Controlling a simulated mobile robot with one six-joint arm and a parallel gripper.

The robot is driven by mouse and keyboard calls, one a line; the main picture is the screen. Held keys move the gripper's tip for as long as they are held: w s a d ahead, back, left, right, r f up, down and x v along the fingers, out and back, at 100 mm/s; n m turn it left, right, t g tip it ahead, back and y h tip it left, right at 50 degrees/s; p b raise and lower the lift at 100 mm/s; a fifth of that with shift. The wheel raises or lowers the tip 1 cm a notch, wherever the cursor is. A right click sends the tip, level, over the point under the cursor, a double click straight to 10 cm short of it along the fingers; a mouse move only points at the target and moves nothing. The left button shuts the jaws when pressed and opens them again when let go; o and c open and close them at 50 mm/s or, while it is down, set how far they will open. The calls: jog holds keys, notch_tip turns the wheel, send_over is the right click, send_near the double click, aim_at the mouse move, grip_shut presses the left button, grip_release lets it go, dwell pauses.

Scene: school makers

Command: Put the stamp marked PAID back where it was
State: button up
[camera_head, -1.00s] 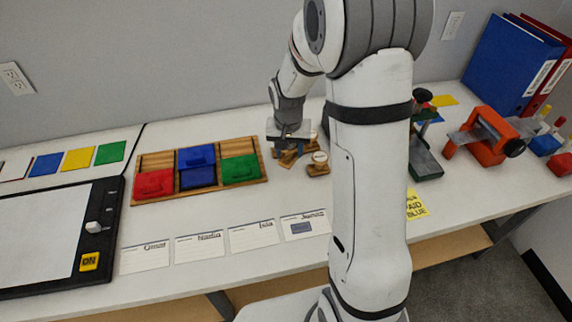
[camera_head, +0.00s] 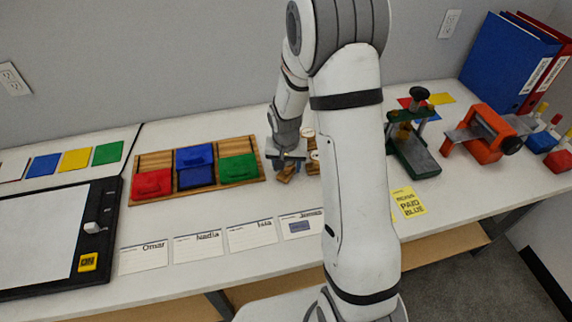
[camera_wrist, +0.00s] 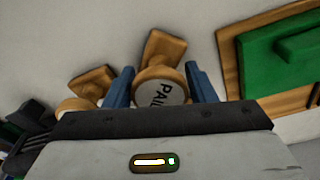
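The stamp marked PAID (camera_wrist: 160,88) is wooden with a round white label on its knob; its square base points away in the wrist view. My gripper (camera_wrist: 160,85) has its blue fingers against both sides of the knob. In the head view my gripper (camera_head: 287,150) is right of the colour pad tray, with the stamp's wooden base (camera_head: 287,173) below it. I cannot tell whether the base touches the table. Other wooden stamps (camera_wrist: 92,83) stand close by to the left in the wrist view; in the head view they (camera_head: 313,160) are partly hidden by my arm.
A wooden tray (camera_head: 258,157) holds red, blue and green pads. Name cards (camera_head: 198,246) lie in front; the rightmost bears a blue mark. A yellow note (camera_head: 408,203) reads PAID BLUE. A green-based press (camera_head: 415,155) and an orange device (camera_head: 487,140) stand right.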

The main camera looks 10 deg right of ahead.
jog(key=o, duration=0.3)
jog(key=shift+r, duration=0.1)
jog(key=shift+r, duration=0.6)
notch_tip(320, 180, up, 11)
jog(key=s, duration=0.1)
jog(key=s+r+n, duration=0.1)
jog(key=s+r, duration=0.2)
jog(key=s, duration=0.4)
jog(key=s+r+n+t, duration=0.1)
jog(key=s+r, duration=0.2)
jog(key=s, duration=0.4)
jog(key=s+r+n, duration=0.1)
jog(key=s+r, duration=0.3)
jog(key=s, duration=0.3)
jog(key=shift+a+n+t+y, duration=0.1)
jog(key=shift+n+t+y, duration=0.2)
jog(key=shift+n, duration=0.1)
jog(key=shift+c, duration=0.4)
